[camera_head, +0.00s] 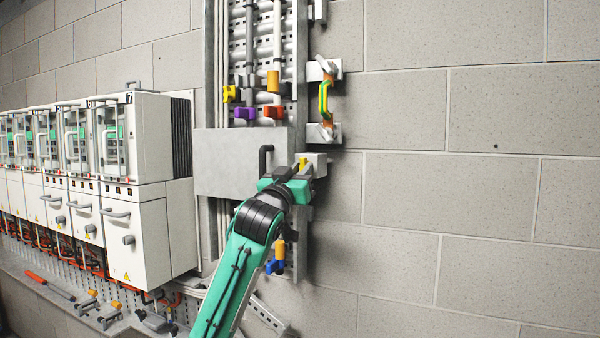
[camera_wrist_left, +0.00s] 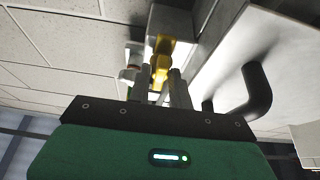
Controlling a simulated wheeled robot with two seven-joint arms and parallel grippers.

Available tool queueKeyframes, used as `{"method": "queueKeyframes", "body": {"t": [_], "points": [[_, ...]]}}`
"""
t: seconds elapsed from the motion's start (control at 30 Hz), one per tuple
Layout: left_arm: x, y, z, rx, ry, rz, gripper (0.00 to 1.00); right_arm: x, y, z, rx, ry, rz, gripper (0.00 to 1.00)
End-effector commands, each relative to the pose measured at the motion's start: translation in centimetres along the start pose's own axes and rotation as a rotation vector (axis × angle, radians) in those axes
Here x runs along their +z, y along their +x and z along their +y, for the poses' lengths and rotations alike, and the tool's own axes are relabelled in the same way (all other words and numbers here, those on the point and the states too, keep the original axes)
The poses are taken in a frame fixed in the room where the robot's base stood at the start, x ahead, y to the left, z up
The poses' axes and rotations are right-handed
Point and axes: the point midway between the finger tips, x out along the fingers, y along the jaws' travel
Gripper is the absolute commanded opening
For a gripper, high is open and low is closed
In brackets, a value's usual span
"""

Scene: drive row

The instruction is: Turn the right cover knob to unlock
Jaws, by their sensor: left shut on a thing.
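The right cover knob (camera_head: 303,162) is yellow and sits on a pale block at the right edge of the grey cover (camera_head: 225,165). My left gripper (camera_head: 297,172) reaches up to it from below and is shut on it. In the left wrist view the knob (camera_wrist_left: 162,47) shows between the two fingers (camera_wrist_left: 160,80), its lower part hidden by them. The cover has a dark bent handle (camera_head: 265,160) just left of the gripper, which also shows in the wrist view (camera_wrist_left: 258,90). My right gripper is not in view.
Above the cover are purple (camera_head: 245,114) and red (camera_head: 274,112) fittings. White cabinets (camera_head: 135,200) line the left, with tools on a ledge below. The block wall at right is bare.

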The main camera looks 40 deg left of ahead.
Motion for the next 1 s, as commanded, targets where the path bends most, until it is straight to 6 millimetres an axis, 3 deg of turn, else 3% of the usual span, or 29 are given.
{"method": "queueKeyframes", "body": {"t": [0.17, 0.2, 0.23, 0.63, 1.0], "points": [[0.2, 0.0, 0.1, 0.002, -0.001, -0.004, 0.0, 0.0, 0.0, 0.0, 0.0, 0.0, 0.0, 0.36], [0.2, 0.0, 0.1, 0.002, 0.0, -0.004, 0.28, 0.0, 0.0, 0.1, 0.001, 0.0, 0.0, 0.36], [0.2, 0.0, 0.1, 0.002, 0.0, -0.004, 0.34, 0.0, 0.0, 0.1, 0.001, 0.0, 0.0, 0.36], [0.3, -0.9, 0.0, 0.001, 0.001, -0.001, 0.34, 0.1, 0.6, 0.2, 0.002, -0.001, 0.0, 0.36], [0.6, -8.8, 0.1, 0.003, 0.003, 0.0, 0.34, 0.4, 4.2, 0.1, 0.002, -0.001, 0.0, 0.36]]}}
